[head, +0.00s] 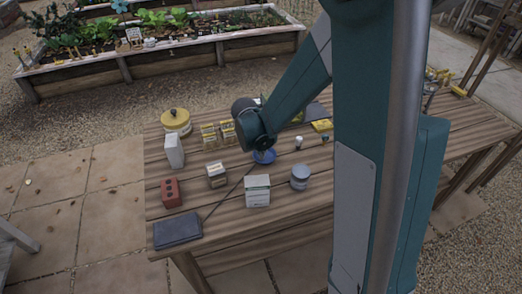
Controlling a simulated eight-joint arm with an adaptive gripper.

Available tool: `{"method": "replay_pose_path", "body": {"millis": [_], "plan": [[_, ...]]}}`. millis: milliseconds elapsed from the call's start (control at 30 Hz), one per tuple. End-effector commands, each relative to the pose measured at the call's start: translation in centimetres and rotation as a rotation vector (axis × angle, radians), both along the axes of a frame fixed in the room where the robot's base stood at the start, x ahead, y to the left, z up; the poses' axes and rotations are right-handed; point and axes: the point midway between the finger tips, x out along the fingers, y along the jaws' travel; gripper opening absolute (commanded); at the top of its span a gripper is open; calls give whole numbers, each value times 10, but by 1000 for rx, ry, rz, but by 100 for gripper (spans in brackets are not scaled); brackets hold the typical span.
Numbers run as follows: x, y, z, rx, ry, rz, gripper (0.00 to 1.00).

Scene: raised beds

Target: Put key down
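I cannot make out a key in the head view; it may be hidden or too small to see. The wooden table (225,228) spreads below my arm.
A red block (171,192), a white box (174,151), a small box (216,175), a pale box (257,191), a grey-blue jar (300,177) and a yellow pot (176,122) stand around my arm. A dark flat case (178,230) lies at the near left corner.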

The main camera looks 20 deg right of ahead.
Motion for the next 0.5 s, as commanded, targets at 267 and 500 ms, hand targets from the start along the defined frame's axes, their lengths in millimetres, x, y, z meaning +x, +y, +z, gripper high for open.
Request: {"method": "replay_pose_path", "body": {"millis": [267,500], "plan": [[0,0,-3,0,0,0,23],[0,0,-3,0,0,0,23]]}}
